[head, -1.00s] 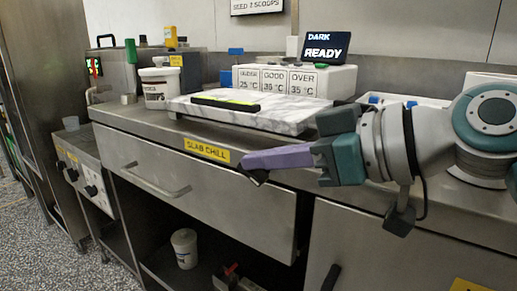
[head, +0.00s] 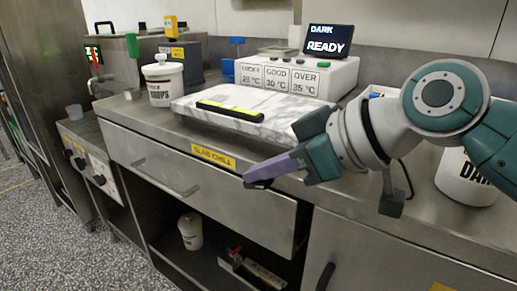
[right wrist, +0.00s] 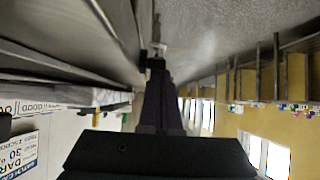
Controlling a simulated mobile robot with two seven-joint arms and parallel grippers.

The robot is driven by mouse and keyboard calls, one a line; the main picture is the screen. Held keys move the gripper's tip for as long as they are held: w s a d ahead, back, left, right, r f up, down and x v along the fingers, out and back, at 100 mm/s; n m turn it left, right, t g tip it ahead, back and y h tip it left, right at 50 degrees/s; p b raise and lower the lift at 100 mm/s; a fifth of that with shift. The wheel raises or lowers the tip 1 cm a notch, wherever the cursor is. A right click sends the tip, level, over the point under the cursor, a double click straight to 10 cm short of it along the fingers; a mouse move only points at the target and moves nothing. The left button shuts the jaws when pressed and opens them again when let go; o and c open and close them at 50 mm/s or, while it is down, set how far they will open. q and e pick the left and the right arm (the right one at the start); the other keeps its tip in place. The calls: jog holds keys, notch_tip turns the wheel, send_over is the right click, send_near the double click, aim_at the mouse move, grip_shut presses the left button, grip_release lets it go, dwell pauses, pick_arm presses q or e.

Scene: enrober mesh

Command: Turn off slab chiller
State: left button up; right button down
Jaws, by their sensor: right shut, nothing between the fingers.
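I cannot make out a chiller switch clearly. My right gripper (head: 252,182) is shut and empty. Its tip is in front of the counter, just right of and below the label; contact cannot be told. In the right wrist view the dark fingers (right wrist: 158,85) point along the counter front. My left gripper is not in view.
A white temperature box (head: 300,78) and a READY display (head: 328,41) stand behind the slab. White tubs stand on the counter at left (head: 163,82) and right (head: 462,178). Floor at left is clear.

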jog(key=shift+r+p, duration=0.4)
jog(key=shift+r, duration=0.3)
jog(key=shift+r+p, duration=0.2)
jog(key=shift+p, duration=0.15)
jog(key=r+p, duration=0.2)
jog(key=a+r+p, duration=0.1)
jog(key=r+p, duration=0.1)
jog(key=shift+w, duration=0.25)
jog(key=s+d+r+p, duration=0.1)
jog(key=s+d+r, duration=0.1)
jog(key=r, duration=0.6)
jog(key=shift+d+r+p, duration=0.25)
jog(key=shift+d+p, duration=0.1)
jog(key=shift+d, duration=0.25)
